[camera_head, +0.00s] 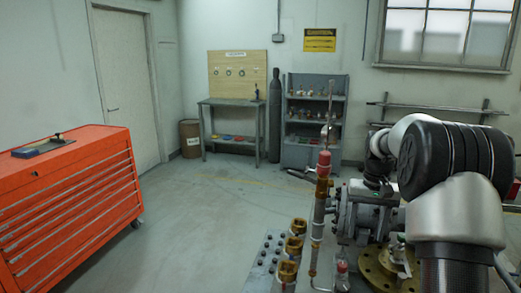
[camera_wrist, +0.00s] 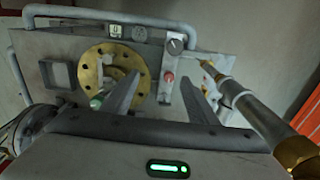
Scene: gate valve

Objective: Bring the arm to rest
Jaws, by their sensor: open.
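My arm (camera_head: 450,160) is raised and bent at the right of the head view, in front of the valve rig. My gripper (camera_wrist: 160,80) is open in the wrist view, with nothing between its two fingers. In the head view my arm partly hides the grey valve body (camera_head: 362,218), and the gripper's fingers cannot be made out.
An upright pipe with a red fitting (camera_head: 323,165) stands left of my arm; a brass-ended pipe (camera_wrist: 245,105) runs close on the right in the wrist view. Brass fittings (camera_head: 294,245) stand at the front. An orange tool chest (camera_head: 75,200) is at left. Floor between is clear.

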